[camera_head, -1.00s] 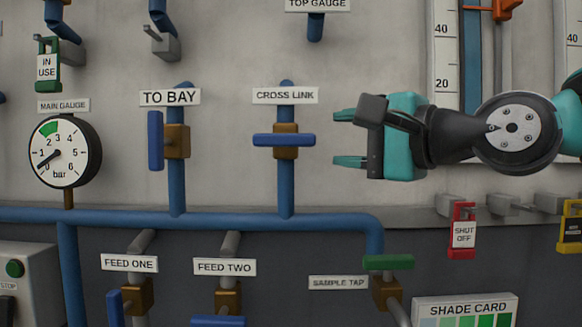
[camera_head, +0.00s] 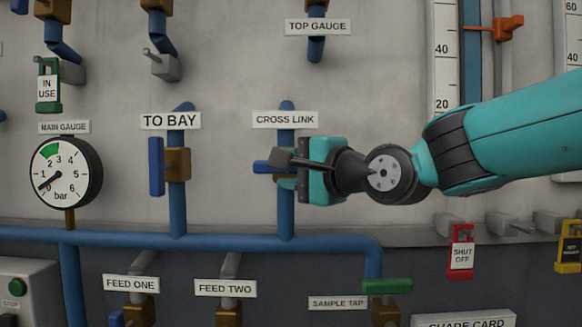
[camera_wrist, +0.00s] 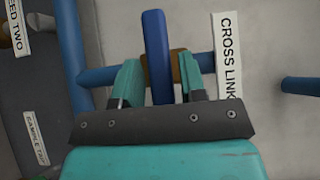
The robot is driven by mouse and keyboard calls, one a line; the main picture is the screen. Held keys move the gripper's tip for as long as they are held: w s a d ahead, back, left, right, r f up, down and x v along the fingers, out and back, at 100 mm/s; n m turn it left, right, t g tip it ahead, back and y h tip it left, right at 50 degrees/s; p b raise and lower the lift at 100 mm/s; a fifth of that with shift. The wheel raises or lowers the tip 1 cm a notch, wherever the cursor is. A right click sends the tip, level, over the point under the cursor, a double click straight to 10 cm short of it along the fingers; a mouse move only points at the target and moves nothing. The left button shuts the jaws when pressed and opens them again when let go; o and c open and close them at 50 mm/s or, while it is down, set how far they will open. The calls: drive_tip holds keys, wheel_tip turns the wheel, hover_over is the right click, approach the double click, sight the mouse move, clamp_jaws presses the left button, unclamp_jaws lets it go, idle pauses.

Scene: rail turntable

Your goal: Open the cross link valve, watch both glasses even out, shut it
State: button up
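The cross link valve has a blue lever handle (camera_wrist: 157,55) on a brass body (camera_wrist: 178,66), under the CROSS LINK label (camera_head: 285,119). The handle lies across its blue pipe (camera_head: 287,215). My gripper (camera_head: 281,170) is at this valve. In the wrist view its teal fingers (camera_wrist: 160,82) stand on both sides of the handle, with gaps visible, so it is open around it. In the head view it hides most of the handle and body. A scale (camera_head: 444,60) stands beside a vertical blue column (camera_head: 473,50), and part of another scale (camera_head: 573,35) shows at the right edge.
The TO BAY valve handle (camera_head: 156,166) stands upright to the left. The main gauge (camera_head: 66,172) reads near 0. The green sample tap handle (camera_head: 387,286) is below right. A red shut-off tag (camera_head: 461,247) hangs at the right. An orange fitting (camera_head: 495,27) is above my arm.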

clamp_jaws()
drive_tip(key=shift+r+p, duration=0.1)
drive_tip(key=shift+p, duration=0.2)
drive_tip(key=shift+a+r+n+g+h+p, duration=0.15)
drive_tip(key=shift+n+g+h+p, duration=0.55)
drive_tip(key=shift+n+h+p, duration=1)
drive_tip(key=shift+a+r+n+g+h+p, duration=0.2)
drive_tip(key=shift+n+g+h+p, duration=0.65)
drive_tip(key=shift+h+p, duration=1.45)
drive_tip(key=shift+a+r+n+g+h+p, duration=0.15)
drive_tip(key=shift+n+g+h+p, duration=0.4)
drive_tip(key=shift+n+h+p, duration=1.45)
drive_tip(key=shift+m+y+p, duration=0.45)
drive_tip(key=shift+y+p, duration=0.05)
drive_tip(key=shift+p, duration=0.1)
